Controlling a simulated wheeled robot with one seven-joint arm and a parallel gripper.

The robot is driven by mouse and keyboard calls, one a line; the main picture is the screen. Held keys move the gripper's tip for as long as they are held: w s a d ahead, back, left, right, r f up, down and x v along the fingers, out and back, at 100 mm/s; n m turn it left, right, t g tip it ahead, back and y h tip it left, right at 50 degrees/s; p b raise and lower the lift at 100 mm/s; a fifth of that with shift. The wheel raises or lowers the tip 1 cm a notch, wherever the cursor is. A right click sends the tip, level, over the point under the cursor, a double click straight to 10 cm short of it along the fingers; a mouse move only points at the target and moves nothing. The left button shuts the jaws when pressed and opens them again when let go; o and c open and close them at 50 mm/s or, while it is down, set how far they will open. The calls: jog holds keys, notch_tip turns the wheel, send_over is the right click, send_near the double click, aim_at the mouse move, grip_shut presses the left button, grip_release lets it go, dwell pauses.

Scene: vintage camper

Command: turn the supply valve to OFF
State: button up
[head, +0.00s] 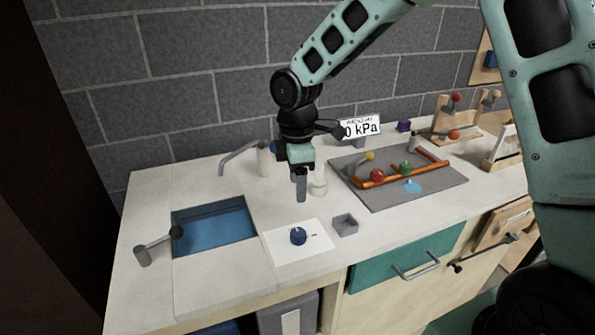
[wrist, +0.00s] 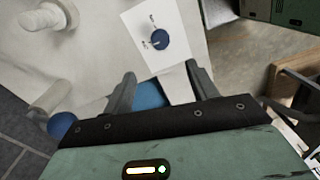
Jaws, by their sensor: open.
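A round dark blue knob (head: 298,236) sits on a white plate (head: 277,248) on the counter and looks like the supply valve. In the wrist view the knob (wrist: 161,39) shows beyond my fingertips, with small dark labels beside it on the white plate (wrist: 180,62). The labels are too small to read, and I cannot tell the knob's setting for sure. My gripper (head: 300,192) points down above the counter, behind and above the knob, apart from it. In the wrist view my gripper (wrist: 163,80) has its fingers spread with nothing between them.
A blue basin (head: 212,228) lies left of the knob, with a grey lever (head: 150,248) beside it. A small grey tray (head: 345,224) sits close right. A grey mat (head: 438,186) with orange rails and balls lies farther right. A kPa sign (head: 365,127) is partly hidden behind my arm.

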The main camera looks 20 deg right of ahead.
jog(key=shift+r, duration=1.65)
jog(key=s+a+r+m, duration=0.1)
jog(key=s+a+m, duration=0.2)
jog(key=s, duration=1.1)
jog(key=s+a+r+m, duration=0.1)
jog(key=s+a+m, duration=0.2)
jog(key=s, duration=1)
jog(key=shift+s+a+r+m+t, duration=0.2)
jog(key=shift+s+m+t, duration=0.15)
jog(key=shift+m, duration=0.75)
